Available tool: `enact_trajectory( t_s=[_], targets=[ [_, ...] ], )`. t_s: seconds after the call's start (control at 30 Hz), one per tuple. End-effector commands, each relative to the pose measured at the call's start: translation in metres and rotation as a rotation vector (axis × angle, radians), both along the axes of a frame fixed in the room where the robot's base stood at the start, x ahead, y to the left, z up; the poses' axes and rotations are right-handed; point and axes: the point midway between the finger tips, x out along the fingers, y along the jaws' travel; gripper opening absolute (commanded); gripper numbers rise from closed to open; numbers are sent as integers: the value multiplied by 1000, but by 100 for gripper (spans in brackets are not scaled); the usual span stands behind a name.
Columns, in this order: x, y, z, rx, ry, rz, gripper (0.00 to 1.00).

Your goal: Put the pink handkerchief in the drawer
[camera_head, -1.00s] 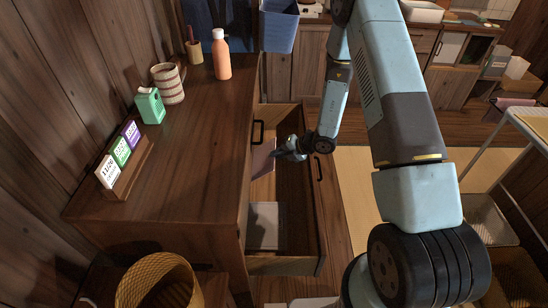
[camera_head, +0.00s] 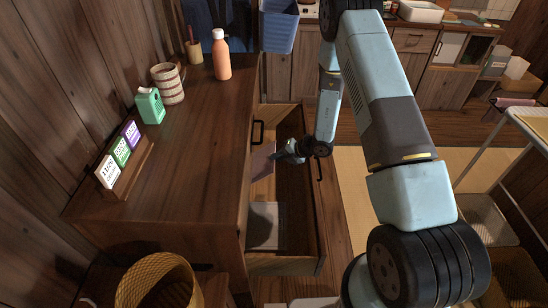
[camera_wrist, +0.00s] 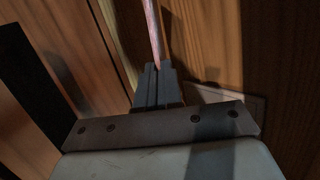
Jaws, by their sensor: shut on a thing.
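The pink handkerchief (camera_head: 262,160) hangs from my gripper (camera_head: 279,156) at the open drawer, close to the cabinet side. In the wrist view, my gripper (camera_wrist: 157,72) is shut on the handkerchief (camera_wrist: 152,30), which shows edge-on as a thin pink strip. The drawer (camera_head: 290,265) is pulled out from the wooden cabinet, and its inside shows below and around my gripper. A pale flat item (camera_head: 267,222) lies in the drawer's near part. I cannot tell whether the handkerchief touches the drawer floor.
The cabinet top (camera_head: 195,165) holds an orange bottle (camera_head: 221,58), a striped mug (camera_head: 168,85), a green carton (camera_head: 151,106) and a rack of cards (camera_head: 122,157). A wicker basket (camera_head: 155,285) stands at the front. A blue bin (camera_head: 279,25) is at the back.

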Motion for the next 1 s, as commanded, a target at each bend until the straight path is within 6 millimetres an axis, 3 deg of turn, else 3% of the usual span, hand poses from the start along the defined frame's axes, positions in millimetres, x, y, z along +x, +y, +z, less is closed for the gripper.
enact_trajectory(
  t_s=[0.47, 0.77, 1.0],
  targets=[
    [0, 0, -10, 0, 1, 1, 0],
    [0, 1, -10, 0, 1, 1, 31],
    [0, 1, -9, 0, 0, 1, 31]
  ],
)
